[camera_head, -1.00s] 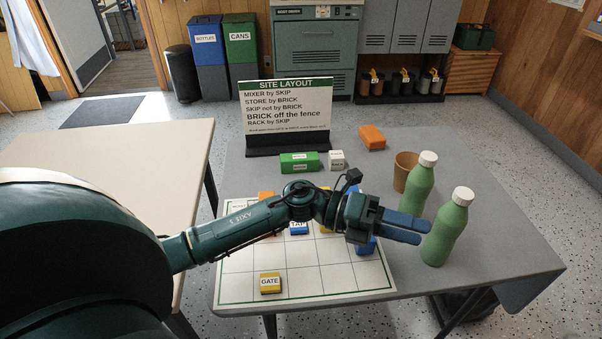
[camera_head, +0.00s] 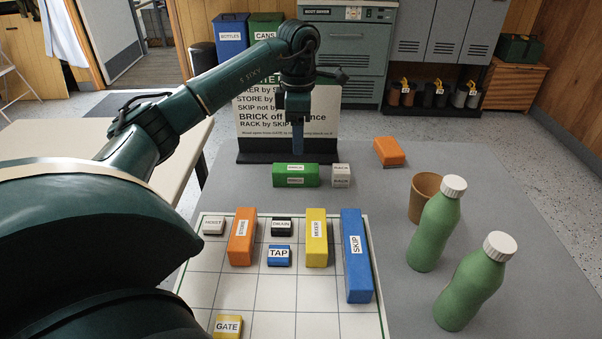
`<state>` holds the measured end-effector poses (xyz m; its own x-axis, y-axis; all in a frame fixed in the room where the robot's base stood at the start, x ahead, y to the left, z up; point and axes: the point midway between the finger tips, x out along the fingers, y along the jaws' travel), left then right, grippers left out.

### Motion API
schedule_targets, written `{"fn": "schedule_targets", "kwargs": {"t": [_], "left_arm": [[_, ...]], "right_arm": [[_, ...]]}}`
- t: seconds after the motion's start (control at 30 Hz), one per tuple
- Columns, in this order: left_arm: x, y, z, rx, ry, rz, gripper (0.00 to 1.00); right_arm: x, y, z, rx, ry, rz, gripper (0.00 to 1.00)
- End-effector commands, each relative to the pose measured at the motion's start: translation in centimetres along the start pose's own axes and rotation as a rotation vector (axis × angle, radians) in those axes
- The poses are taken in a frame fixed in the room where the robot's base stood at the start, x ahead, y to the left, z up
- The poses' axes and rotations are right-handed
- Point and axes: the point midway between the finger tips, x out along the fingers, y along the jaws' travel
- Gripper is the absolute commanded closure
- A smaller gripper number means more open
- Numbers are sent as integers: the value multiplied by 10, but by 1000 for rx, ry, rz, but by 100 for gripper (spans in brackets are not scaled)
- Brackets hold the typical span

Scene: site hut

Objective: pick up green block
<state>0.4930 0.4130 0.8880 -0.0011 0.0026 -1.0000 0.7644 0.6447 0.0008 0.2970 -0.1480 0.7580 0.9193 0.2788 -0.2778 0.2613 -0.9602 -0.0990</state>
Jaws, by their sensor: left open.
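The green block (camera_head: 296,181) lies on the grey table in the middle of the head view, with small white labels on its top and front. A small pale block (camera_head: 341,175) lies just right of it. My left gripper (camera_head: 298,146) points downward just above the green block in the picture, in front of the sign. It is open and empty, with its fingers seen nearly edge-on. A gap shows between the fingertips and the block; how far apart they are in depth I cannot tell. My right gripper is not in view.
A sign board (camera_head: 252,130) stands behind the block, partly hidden by my arm. In front lies a gridded board (camera_head: 255,290) with several labelled blocks. An orange block (camera_head: 389,152), a brown cup (camera_head: 424,197) and two green bottles (camera_head: 437,225) (camera_head: 474,285) are at right.

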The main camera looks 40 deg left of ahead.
Motion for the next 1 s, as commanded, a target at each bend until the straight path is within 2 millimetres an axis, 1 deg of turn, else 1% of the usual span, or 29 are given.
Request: {"fn": "schedule_targets", "kwargs": {"t": [0.03, 0.1, 0.2, 0.3, 0.47, 0.53, 0.7, 0.8, 1.0], "left_arm": [[14, -1, 0, 0, 3, -4, 38], [27, 0, 0, 1, 3, -3, 38], [42, 0, 0, 1, 1, -3, 38], [50, 0, 1, 1, -2, -1, 38], [57, 1, 1, 0, -2, -1, 38], [64, 2, 2, -1, -1, -2, 38], [90, 6, 3, 1, -1, -3, 38], [102, 6, 3, 1, -1, -2, 38], [105, 7, 3, 0, -3, 0, 38]], "right_arm": [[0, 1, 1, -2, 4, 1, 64], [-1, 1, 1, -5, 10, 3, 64], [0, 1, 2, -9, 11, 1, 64], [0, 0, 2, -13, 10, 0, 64], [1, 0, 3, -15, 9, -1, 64], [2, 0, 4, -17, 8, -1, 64], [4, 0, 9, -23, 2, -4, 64], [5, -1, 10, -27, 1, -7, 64], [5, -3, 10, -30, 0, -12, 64]]}}
